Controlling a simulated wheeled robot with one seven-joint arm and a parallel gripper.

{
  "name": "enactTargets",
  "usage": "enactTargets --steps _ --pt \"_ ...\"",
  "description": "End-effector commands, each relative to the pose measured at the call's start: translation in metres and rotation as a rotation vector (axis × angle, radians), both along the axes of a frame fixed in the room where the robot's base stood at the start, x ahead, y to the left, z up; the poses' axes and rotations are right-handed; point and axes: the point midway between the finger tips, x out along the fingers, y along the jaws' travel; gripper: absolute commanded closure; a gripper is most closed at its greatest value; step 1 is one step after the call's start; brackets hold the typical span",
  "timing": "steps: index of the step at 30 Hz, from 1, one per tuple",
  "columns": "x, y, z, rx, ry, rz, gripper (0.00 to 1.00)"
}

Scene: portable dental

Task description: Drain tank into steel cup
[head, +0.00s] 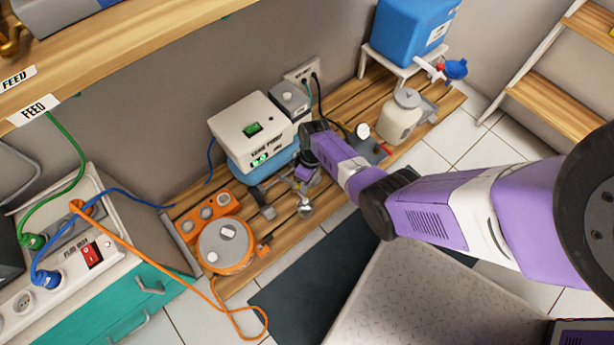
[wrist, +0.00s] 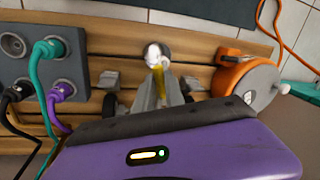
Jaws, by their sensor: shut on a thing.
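A white-topped box with a blue lower part (head: 254,122) stands on the slatted wooden platform; I cannot tell whether it is the tank. My gripper (head: 304,180) is low at its right front side. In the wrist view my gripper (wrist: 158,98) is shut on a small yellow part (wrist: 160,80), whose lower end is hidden. A shiny silver, rounded thing (wrist: 153,53) shows just beyond the fingertips. A small silver thing, perhaps the steel cup (head: 305,208), sits at the platform's front edge, just below my gripper. A blue tank (head: 412,28) with a tap stands on a white stand farther right.
An orange round reel (head: 226,246) and orange box (head: 207,212) lie left of my gripper. A cream jug (head: 399,116) stands to the right. Orange and blue cables run from the socket unit (head: 60,270). The dark mat (head: 310,275) is clear in front.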

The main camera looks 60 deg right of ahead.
Motion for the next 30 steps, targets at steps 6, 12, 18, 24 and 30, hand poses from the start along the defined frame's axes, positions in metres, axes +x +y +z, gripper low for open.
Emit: enactTargets --steps 6,12,18,24,30 --pt "-0.001 0.009 0.002 0.001 -0.001 -0.169 1.00" --pt "0.000 0.013 0.002 0.001 0.000 -0.284 1.00" --pt "0.001 0.015 0.001 0.000 -0.002 -0.350 1.00" --pt "0.001 0.016 0.001 0.000 -0.002 -0.375 1.00" --pt "0.001 0.016 0.001 0.000 -0.002 -0.379 1.00"
